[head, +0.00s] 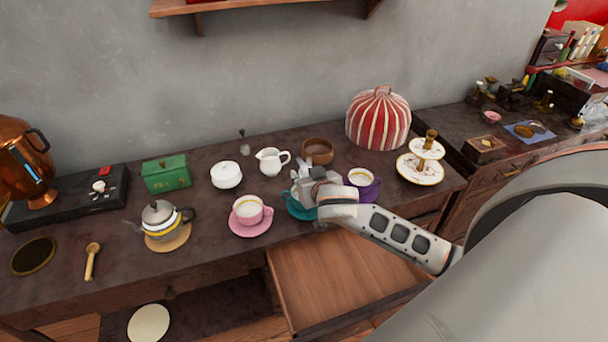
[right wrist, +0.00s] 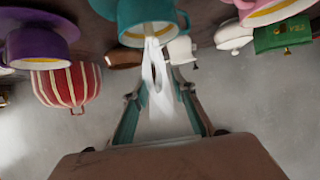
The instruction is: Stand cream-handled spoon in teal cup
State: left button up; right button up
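The teal cup (right wrist: 150,18) is at the top of the right wrist view, shown upside down. In the head view, its teal saucer (head: 293,208) shows, with my right gripper (head: 303,181) over it hiding most of the cup. In the right wrist view, a pale, narrow shape (right wrist: 158,75) extends between the finger links to the cup. I cannot tell whether it is a held thing or the fingertips. A tan spoon (head: 91,263) lies at the far left of the counter. I cannot confirm a cream-handled spoon at the gripper. My left gripper is not in view.
A pink cup (head: 249,210) stands left of my right gripper, a purple cup (head: 364,184) right. A white creamer (head: 271,161) and brown bowl (head: 317,151) stand behind. A teapot (head: 160,217) is left. A drawer (head: 335,280) below stands open.

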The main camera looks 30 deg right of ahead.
jog(key=v, duration=1.2)
dwell(1.1)
